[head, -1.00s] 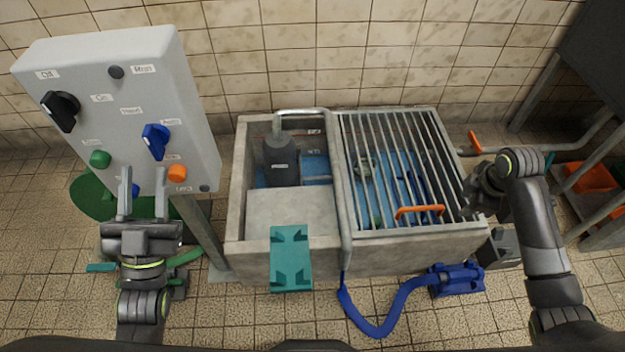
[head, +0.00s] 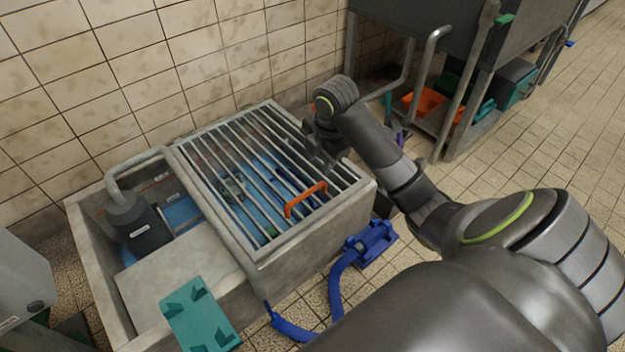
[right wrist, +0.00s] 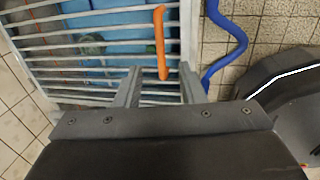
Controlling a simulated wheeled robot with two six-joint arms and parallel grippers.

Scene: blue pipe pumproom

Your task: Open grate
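The grate (head: 262,168) is a panel of parallel grey bars lying flat and closed over the right part of a concrete basin. Its orange handle (head: 305,200) stands near the front right of the bars. My right gripper (head: 322,160) is over the grate's right side, behind and right of the handle. In the right wrist view my right gripper (right wrist: 160,75) has its two fingers spread apart, with nothing held. The orange handle (right wrist: 161,42) appears between and ahead of the fingertips, and I cannot tell the distance. My left gripper is out of view.
The concrete basin (head: 325,240) also holds a dark pump (head: 137,228) on the left. A blue hose and connector (head: 370,240) lie on the floor in front. A teal bracket (head: 198,318) is on the front edge. A rack with orange bins (head: 425,102) stands right.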

